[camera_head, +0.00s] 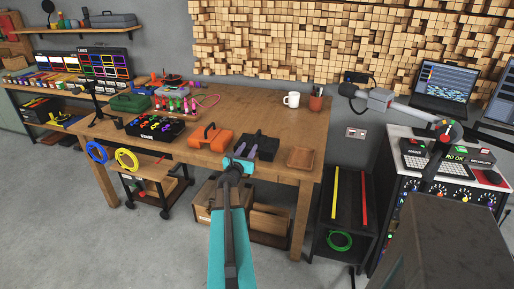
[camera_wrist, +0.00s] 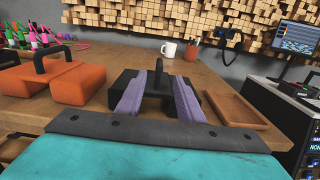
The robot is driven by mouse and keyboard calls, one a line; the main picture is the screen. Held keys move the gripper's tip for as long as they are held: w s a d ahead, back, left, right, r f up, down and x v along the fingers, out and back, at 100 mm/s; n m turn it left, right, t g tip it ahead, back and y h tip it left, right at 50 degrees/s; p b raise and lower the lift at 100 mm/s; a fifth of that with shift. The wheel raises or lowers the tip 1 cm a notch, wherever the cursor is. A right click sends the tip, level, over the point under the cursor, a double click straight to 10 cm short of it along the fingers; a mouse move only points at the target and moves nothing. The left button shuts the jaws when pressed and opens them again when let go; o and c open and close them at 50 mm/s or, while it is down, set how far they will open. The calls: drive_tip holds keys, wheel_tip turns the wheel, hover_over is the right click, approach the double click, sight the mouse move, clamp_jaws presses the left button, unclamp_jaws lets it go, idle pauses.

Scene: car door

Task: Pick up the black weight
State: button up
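The black weight (camera_head: 265,144) sits on the wooden table near its front edge, with two dark blocks and an upright handle. In the wrist view the black weight (camera_wrist: 158,76) is straight ahead, its handle showing between my fingers. My gripper (camera_head: 245,155) reaches over the table's front edge beside the weight. In the wrist view my gripper (camera_wrist: 158,88) has its two purple fingers apart, with nothing held between them. The fingers hide parts of the weight's blocks. I cannot tell whether they touch it.
An orange weight (camera_head: 210,137) stands left of the black one. A small wooden tray (camera_head: 301,158) lies to the right. A white mug (camera_head: 292,99) and a brown pen cup (camera_head: 316,101) stand behind. The table (camera_head: 240,108) is clear behind the black weight.

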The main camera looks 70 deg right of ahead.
sight(254, 139)
drive_tip(key=shift+w+d+p, duration=0.2)
drive_tip(key=shift+d+p, duration=0.8)
drive_tip(key=shift+d, duration=3.3)
drive_tip(key=shift+d, duration=0.1)
drive_tip(key=shift+w+d+f+p, duration=0.1)
drive_tip(key=shift+d+p, duration=0.45)
drive_tip(key=shift+d, duration=0.7)
drive_tip(key=shift+w+d+f+p, duration=0.1)
drive_tip(key=shift+d+p, duration=0.45)
drive_tip(key=shift+d, duration=0.65)
clamp_jaws()
drive_tip(key=shift+r, duration=0.1)
drive_tip(key=shift+r, duration=0.1)
